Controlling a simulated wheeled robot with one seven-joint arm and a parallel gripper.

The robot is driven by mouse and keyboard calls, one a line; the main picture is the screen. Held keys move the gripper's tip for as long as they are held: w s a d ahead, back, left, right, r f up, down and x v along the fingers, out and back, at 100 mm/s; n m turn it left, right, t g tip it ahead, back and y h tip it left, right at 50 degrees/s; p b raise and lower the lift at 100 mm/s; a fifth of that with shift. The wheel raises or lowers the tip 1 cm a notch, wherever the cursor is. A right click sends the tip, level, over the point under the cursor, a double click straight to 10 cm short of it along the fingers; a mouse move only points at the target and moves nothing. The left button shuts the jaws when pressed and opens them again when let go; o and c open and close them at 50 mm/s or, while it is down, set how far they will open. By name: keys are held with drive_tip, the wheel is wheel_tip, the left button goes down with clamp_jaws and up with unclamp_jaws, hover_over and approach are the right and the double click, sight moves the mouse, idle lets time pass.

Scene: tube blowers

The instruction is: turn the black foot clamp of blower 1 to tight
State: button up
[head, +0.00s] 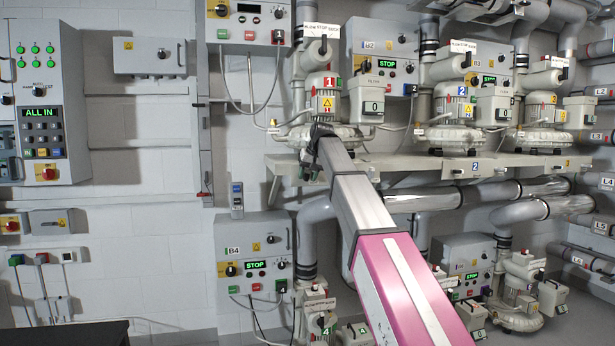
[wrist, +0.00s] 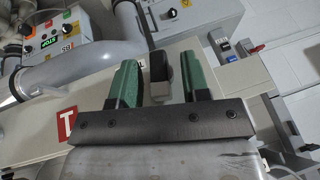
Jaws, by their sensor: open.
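Blower 1 (head: 325,84), with a red 1 label, stands on the grey shelf. Its foot is mostly hidden behind my arm in the head view. In the wrist view, a black clamp handle (wrist: 158,66) with a grey side stands at the shelf edge. My gripper (wrist: 158,78) has two green fingers, spread apart, one on each side of this handle. Gaps show between the handle and both fingers, so the gripper is open and holds nothing. In the head view my gripper (head: 312,158) is dark and small at blower 1's foot. The clamp's tight or loose marking is not readable.
The shelf (head: 395,178) carries blower 2 (head: 454,100) and blower 3 (head: 542,105) to the right. A large grey pipe (wrist: 75,72) and a control box (wrist: 52,42) lie beyond the fingers in the wrist view. Bare wall (head: 145,225) is at the left.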

clamp_jaws()
drive_tip(key=shift+y, duration=0.3)
drive_tip(key=y, duration=0.2)
drive_tip(key=shift+d+f+m+g+y, duration=0.15)
drive_tip(key=shift+d+m+g+y, duration=0.15)
drive_tip(key=shift+g, duration=0.1)
drive_tip(key=y, duration=0.3)
drive_tip(key=shift+w+d+f+m+g, duration=0.1)
drive_tip(key=shift+f+m+g, duration=0.05)
drive_tip(key=shift+m+g, duration=0.2)
drive_tip(key=shift+d+f+m+y, duration=0.15)
drive_tip(key=shift+m+y, duration=0.5)
drive_tip(key=shift+y, duration=1.3)
drive_tip(key=shift+f+m+y, duration=0.25)
drive_tip(key=shift+m+y, duration=0.35)
drive_tip(key=shift+y, duration=1.35)
